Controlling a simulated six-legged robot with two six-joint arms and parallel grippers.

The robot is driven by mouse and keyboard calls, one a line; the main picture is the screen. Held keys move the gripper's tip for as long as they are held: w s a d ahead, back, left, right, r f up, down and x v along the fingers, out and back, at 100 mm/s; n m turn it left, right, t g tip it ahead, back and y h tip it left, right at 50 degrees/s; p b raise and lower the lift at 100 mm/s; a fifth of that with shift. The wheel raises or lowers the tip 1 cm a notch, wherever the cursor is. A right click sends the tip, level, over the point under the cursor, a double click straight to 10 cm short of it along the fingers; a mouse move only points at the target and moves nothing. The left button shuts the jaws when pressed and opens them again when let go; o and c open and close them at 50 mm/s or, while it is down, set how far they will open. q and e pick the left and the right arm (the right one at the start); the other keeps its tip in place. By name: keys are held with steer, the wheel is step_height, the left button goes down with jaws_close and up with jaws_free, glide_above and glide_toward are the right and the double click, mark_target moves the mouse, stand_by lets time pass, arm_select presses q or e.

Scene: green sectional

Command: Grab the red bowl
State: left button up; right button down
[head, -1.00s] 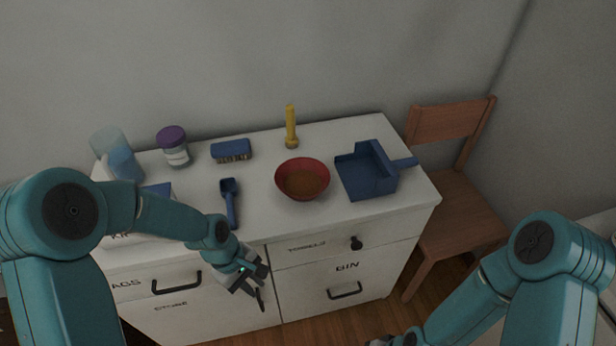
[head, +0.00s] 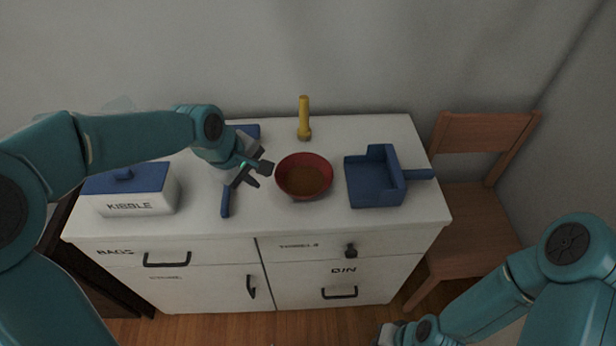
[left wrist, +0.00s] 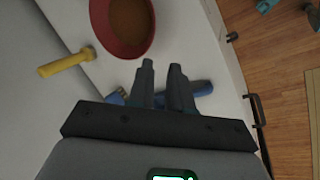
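The red bowl (head: 304,177) stands upright on the white cabinet top, with brown contents inside; it also shows in the left wrist view (left wrist: 122,28), cut by the top edge. My left gripper (head: 261,175) is over the cabinet top, just left of the bowl and apart from it. Its two fingers (left wrist: 161,66) are parted with a narrow gap and nothing between them, and they point toward the bowl's rim. My right gripper (head: 388,334) is low at the bottom edge, mostly cut off, so its fingers cannot be made out.
A blue scoop (head: 226,199) lies under the left gripper. A kibble box (head: 137,199) is at left. A wooden chair (head: 476,215) stands right of the cabinet (head: 350,225).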

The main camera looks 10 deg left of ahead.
mark_target(282, 188)
arm_select(q)
steer(key=x, duration=0.4)
steer(key=w+x, duration=0.1)
steer(key=x, duration=0.4)
steer(key=shift+d+r, duration=0.25)
steer(key=x, duration=0.3)
steer(key=p+x, duration=0.1)
steer(key=x, duration=0.1)
steer(key=shift+w+d+f, duration=0.15)
steer(key=shift+w+d, duration=0.05)
steer(key=shift+d, duration=0.15)
jaws_close()
